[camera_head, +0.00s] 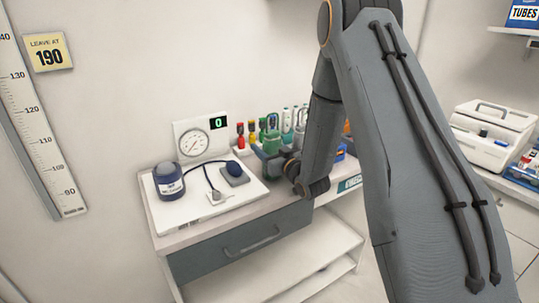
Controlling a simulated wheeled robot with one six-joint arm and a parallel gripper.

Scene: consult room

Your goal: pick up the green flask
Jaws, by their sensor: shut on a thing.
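The green flask (272,141) stands out near the back right of the cart top, in front of a row of coloured-capped items. My gripper (269,158) is at the flask's lower part and shut on it. The gripper and arm hide part of the flask, and I cannot tell whether its base is touching the cart.
Several capped bottles and tubes (300,117) stand behind my gripper. A white case (492,132) is on the right.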

